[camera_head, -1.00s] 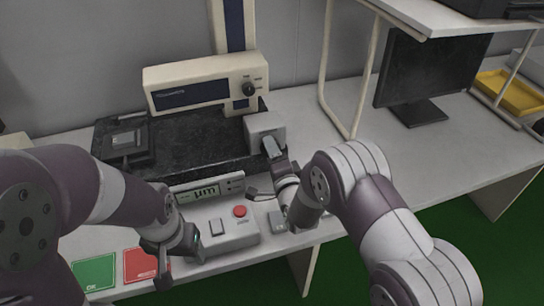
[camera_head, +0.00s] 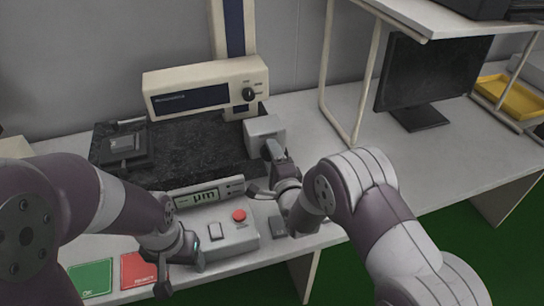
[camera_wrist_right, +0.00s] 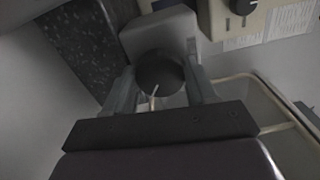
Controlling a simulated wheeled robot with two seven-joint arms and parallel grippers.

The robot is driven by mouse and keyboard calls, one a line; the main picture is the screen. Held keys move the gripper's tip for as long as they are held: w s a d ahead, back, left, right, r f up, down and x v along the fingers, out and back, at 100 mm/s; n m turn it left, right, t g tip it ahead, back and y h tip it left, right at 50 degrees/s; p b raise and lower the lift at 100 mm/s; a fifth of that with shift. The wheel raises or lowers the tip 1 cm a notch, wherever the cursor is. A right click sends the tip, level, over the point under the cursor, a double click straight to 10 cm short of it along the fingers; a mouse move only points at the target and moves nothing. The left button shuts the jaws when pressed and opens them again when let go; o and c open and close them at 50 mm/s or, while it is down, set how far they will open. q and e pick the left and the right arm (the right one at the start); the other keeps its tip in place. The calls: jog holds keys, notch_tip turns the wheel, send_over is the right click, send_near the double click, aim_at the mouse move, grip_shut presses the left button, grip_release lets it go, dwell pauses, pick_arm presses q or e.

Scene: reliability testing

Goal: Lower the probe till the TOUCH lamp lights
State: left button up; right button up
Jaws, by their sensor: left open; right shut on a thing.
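A cream measuring head (camera_head: 185,90) sits on a blue and cream column above a black stone plate (camera_head: 185,155). A grey block (camera_head: 264,127) stands at the plate's right end. My right gripper (camera_head: 273,152) is at this block. In the right wrist view its two fingers are shut on a round black knob (camera_wrist_right: 160,72) with a pale pointer line. The probe tip cannot be made out. No lit TOUCH lamp can be made out; a display (camera_head: 203,197) reads "µm". My left gripper (camera_head: 170,279) is open and empty in front of the control box.
The control box (camera_head: 232,248) carries a red button (camera_head: 239,216) and a pale switch. A green OK mat (camera_head: 90,278) and a red mat (camera_head: 138,270) lie at the front left. A shelf frame, monitor (camera_head: 430,75) and yellow tray (camera_head: 508,96) stand right.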

jog(key=o, duration=1.1)
jog(key=shift+c, duration=0.2)
jog(key=v, duration=1.2)
jog(key=shift+s, duration=0.35)
jog(key=shift+d, duration=0.15)
